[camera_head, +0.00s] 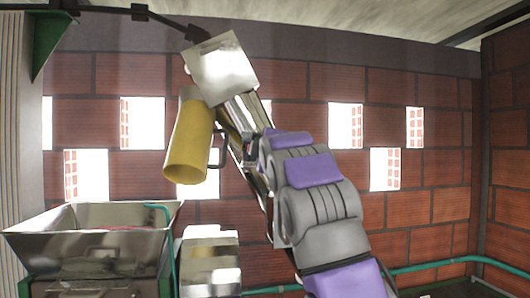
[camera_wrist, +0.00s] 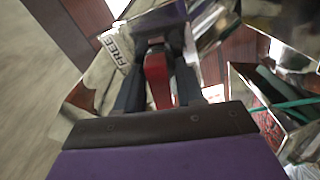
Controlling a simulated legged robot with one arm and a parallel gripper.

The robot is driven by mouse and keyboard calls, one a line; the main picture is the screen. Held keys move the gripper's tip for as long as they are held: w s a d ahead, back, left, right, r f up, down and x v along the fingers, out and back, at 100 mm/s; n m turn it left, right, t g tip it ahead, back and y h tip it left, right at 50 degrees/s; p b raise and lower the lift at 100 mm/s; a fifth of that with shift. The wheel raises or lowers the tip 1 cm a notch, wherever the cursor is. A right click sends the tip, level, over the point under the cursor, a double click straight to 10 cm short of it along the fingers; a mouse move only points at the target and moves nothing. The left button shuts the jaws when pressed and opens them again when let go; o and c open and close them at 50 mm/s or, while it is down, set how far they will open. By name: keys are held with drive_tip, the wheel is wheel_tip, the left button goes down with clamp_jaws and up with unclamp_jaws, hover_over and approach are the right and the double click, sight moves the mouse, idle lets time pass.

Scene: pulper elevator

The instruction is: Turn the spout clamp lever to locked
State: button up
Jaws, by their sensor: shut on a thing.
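The red lever (camera_wrist: 157,82) stands between the two dark fingers of my gripper (camera_wrist: 156,68) in the wrist view. My gripper is shut on it. A pale plate lettered "FREE" (camera_wrist: 118,50) lies just left of the lever's far end; any other lettering is hidden or unreadable. In the head view the yellow spout (camera_head: 190,138) hangs tilted below the elevator's metal head (camera_head: 222,68). My gripper (camera_head: 250,148) is at the right of the spout, against the elevator's leg. The lever is hidden there by my arm.
A steel hopper (camera_head: 90,225) stands at lower left, with a metal box (camera_head: 210,262) beside it. Green pipe (camera_head: 430,267) runs along the lower wall. The brick wall (camera_head: 400,85) with bright openings is behind. Shiny metal surrounds my gripper closely in the wrist view.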

drive_tip(key=shift+f+n, duration=0.2)
drive_tip(key=shift+n, duration=0.9)
drive_tip(key=o, duration=0.7)
drive_tip(key=shift+a, duration=0.1)
drive_tip(key=shift+o, duration=0.2)
drive_tip(key=shift+w, duration=0.1)
drive_tip(key=shift+a, duration=0.15)
